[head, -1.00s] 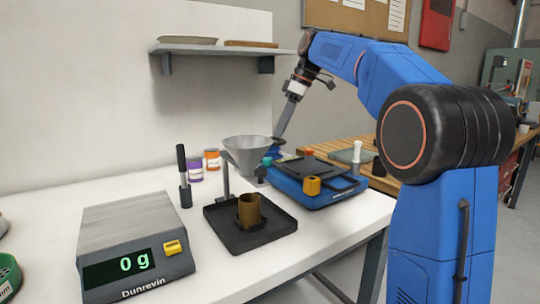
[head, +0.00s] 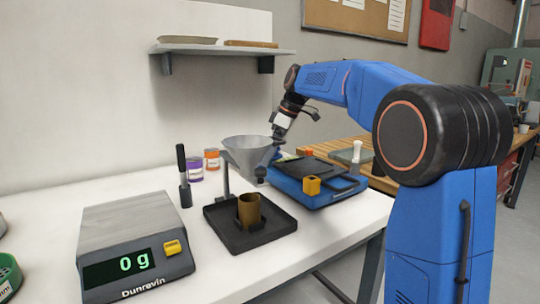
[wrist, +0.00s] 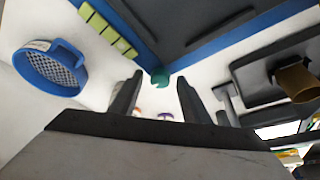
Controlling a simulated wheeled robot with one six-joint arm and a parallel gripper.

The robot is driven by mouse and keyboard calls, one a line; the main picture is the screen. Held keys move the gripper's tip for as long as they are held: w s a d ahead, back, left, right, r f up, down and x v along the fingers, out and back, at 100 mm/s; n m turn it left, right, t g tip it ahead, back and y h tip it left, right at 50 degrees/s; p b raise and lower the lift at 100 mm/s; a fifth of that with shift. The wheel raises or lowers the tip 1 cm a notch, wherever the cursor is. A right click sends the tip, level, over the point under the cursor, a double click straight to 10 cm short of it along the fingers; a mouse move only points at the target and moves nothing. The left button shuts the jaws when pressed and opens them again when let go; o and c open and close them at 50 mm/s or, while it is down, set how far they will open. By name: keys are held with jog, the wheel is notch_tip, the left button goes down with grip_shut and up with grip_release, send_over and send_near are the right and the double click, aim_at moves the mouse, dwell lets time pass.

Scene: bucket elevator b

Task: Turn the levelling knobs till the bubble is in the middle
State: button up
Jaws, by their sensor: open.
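A blue levelling base (head: 318,198) with a dark top stands on the white bench. A yellow knob (head: 312,186) is at its near corner and an orange knob (head: 308,152) at its far side. A teal knob (wrist: 160,80) is at another corner, near the middle of the wrist view. My gripper (wrist: 159,84) is open, its two fingers on either side of the teal knob in that view; I cannot tell whether they touch it. In the head view my gripper (head: 268,160) is beside the funnel and covers the teal knob. I cannot make out the bubble.
A grey funnel (head: 247,155) stands close left of my gripper. A brown cup (head: 249,209) sits in a black tray (head: 222,232). A scale (head: 135,240) reads 0 g at the left. A blue sieve (wrist: 48,70) and a yellow-green row of blocks (wrist: 108,30) show in the wrist view.

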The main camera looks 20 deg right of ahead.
jog(key=c, duration=1)
jog(key=shift+c, duration=0.2)
jog(key=m+t, duration=0.1)
jog(key=m, duration=0.1)
jog(key=m+h, duration=0.1)
jog(key=m, duration=0.2)
jog(key=shift+s+a+m+t, duration=0.2)
jog(key=shift+m+t, duration=0.1)
jog(key=shift+t, duration=0.1)
jog(key=m+h, duration=0.1)
jog(key=m, duration=0.2)
jog(key=m+h, duration=0.1)
jog(key=m, duration=0.2)
jog(key=shift+a+t+h, duration=0.15)
jog(key=shift+t+h, duration=0.15)
jog(key=shift+t, duration=0.1)
jog(key=o, duration=1)
jog(key=shift+o, duration=0.2)
